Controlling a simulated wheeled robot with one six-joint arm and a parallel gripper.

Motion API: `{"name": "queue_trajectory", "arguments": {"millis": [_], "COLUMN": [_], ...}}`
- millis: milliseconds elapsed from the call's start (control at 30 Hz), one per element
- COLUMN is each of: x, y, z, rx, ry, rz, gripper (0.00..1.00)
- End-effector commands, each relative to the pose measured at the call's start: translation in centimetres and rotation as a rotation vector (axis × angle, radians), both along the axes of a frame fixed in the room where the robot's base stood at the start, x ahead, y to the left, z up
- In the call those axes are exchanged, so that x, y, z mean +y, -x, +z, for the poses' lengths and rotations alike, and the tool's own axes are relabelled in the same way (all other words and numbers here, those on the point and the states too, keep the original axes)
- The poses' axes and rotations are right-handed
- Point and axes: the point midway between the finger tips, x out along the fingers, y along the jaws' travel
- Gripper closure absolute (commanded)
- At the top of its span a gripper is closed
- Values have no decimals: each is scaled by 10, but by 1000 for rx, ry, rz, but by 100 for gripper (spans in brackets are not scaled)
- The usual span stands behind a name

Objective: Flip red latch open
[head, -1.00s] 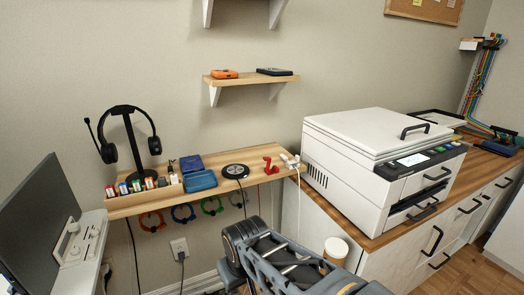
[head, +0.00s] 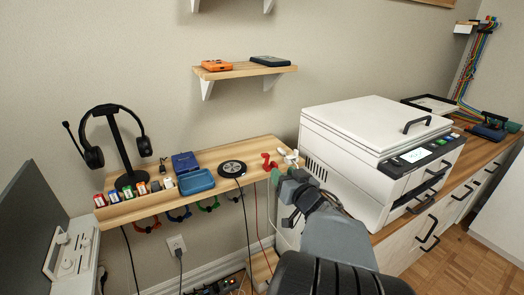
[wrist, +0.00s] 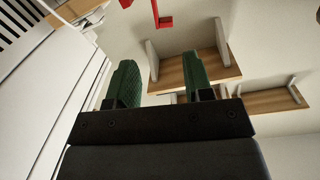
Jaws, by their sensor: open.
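The red latch (head: 268,161) stands near the right end of the wooden desk shelf (head: 130,206). Part of the red latch (wrist: 163,20) also shows at the top edge of the wrist view, beyond my fingertips and cut off by the frame. My gripper (head: 279,176) is just in front of and slightly right of the latch in the head view, apart from it as far as I can see. In the wrist view my gripper (wrist: 163,75) has its two green fingers spread apart, with nothing between them.
White plugs (head: 289,156) sit right beside the latch. A white printer (head: 350,150) stands close on the right. A round black disc (head: 232,169) and a blue tray (head: 196,182) lie left of the latch. Cables hang below the shelf's front edge.

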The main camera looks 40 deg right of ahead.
Motion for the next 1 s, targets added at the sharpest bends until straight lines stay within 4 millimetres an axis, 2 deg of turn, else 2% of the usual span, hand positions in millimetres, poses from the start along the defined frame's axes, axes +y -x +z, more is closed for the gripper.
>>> {"name": "queue_trajectory", "arguments": {"millis": [200,500,567,800,1000], "x": [1,-1,-2,-9,-13], "y": [2,-22,-37,-85,-113], "z": [8,12,3,3,3], "rx": [-38,-34,-38,-39,-37], "ry": [-28,-31,-25,-24,-23], "rz": [52,54,56,54,52], "gripper": [53,53,53,53,53]}}
